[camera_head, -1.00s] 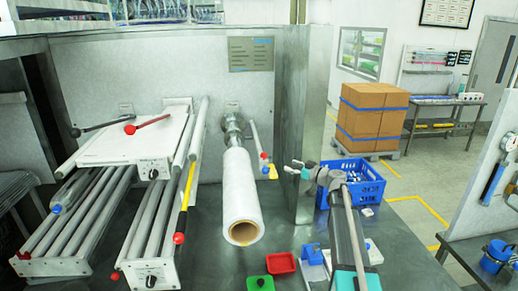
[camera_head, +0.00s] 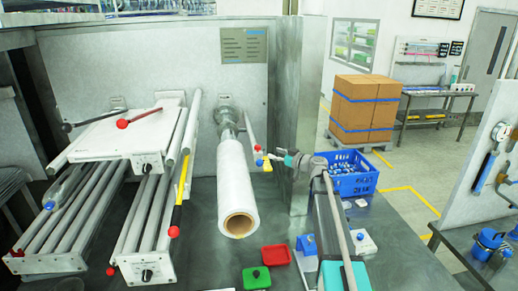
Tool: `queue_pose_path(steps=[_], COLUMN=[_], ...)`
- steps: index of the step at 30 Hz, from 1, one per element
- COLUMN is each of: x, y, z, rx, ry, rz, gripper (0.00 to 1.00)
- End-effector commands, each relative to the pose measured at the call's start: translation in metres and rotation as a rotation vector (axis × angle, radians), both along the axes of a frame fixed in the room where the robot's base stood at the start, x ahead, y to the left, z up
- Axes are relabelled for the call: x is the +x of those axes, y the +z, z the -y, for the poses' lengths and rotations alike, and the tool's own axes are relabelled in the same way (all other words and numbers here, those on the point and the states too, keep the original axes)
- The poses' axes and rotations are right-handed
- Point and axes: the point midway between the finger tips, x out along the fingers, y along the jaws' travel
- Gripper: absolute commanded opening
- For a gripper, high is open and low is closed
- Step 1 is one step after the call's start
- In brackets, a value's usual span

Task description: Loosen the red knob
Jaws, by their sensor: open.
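Several red-ended parts show, and I cannot tell for certain which is the red knob. A small red knob (camera_head: 257,148) sits on the thin rod beside the white roll (camera_head: 237,190), with a small blue part and a yellow part (camera_head: 267,165) just below it. My gripper (camera_head: 274,158) is open and just right of these parts, reaching in from the right. It appears empty. Whether it touches the yellow part is too small to tell.
Roller frames (camera_head: 147,240) fill the left. A blue crate (camera_head: 350,177) stands behind my arm. A red tray (camera_head: 276,255) and a green tray (camera_head: 256,278) lie in front of the roll. A metal post (camera_head: 300,110) rises behind the gripper. Cartons (camera_head: 366,105) stand farther back.

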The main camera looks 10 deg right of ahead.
Motion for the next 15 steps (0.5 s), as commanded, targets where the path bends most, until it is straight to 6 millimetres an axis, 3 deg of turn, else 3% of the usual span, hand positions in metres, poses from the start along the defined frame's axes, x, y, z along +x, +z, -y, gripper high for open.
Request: queue_pose_path(steps=[15], x=[0.055], y=[0.000], z=[-0.054], rx=[0.000], ry=[0.003], rz=[0.000], gripper=[0.73])
